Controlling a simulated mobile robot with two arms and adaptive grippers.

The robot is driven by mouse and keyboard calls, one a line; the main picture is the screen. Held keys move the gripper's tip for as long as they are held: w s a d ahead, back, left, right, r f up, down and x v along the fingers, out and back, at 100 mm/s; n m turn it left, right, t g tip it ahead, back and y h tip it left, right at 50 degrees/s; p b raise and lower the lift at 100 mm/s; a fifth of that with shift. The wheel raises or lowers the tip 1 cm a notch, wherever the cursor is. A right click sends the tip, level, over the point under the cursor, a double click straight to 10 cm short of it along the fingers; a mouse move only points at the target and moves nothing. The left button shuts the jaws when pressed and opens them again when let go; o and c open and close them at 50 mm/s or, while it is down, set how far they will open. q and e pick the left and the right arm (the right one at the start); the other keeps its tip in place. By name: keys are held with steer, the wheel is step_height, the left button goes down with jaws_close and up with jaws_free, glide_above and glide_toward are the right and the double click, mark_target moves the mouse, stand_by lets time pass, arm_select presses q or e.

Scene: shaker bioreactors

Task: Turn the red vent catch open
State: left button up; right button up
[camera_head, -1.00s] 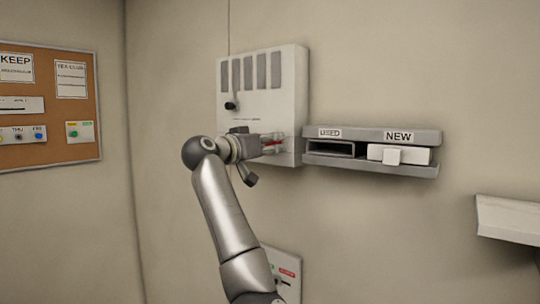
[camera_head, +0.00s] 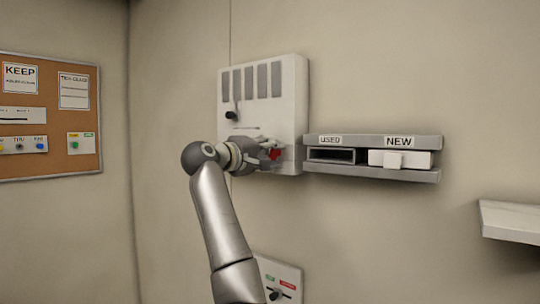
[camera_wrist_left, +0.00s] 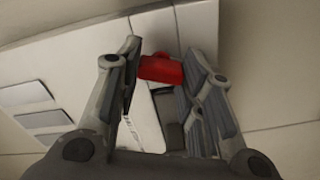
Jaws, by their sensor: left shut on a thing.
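The red vent catch (camera_head: 275,154) is on the lower part of a white wall box (camera_head: 290,100). My left gripper (camera_head: 272,156) is at the catch, and its fingers partly hide it in the head view. In the left wrist view the red catch (camera_wrist_left: 161,69) lies between the two fingertips, and my left gripper (camera_wrist_left: 160,75) is shut on it. A dark slot (camera_wrist_left: 170,118) shows below the catch in that view. My right gripper is not in view.
A grey shelf (camera_head: 372,140) with a USED slot and a NEW slot holding a white block (camera_head: 420,160) is right of the box. A black knob (camera_head: 232,115) is on the box. A small panel (camera_head: 285,280) is below, and a white ledge (camera_head: 510,220) is at right.

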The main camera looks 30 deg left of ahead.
arm_select(q)
steer(key=shift+n, duration=2.2)
steer(key=shift+f, duration=0.1)
steer(key=o, duration=1)
steer(key=shift+s, duration=0.15)
steer(key=s, duration=0.7)
steer(key=s+a, duration=0.1)
steer(key=s, duration=0.3)
steer(key=shift+s, duration=0.35)
steer(key=shift+f, duration=0.1)
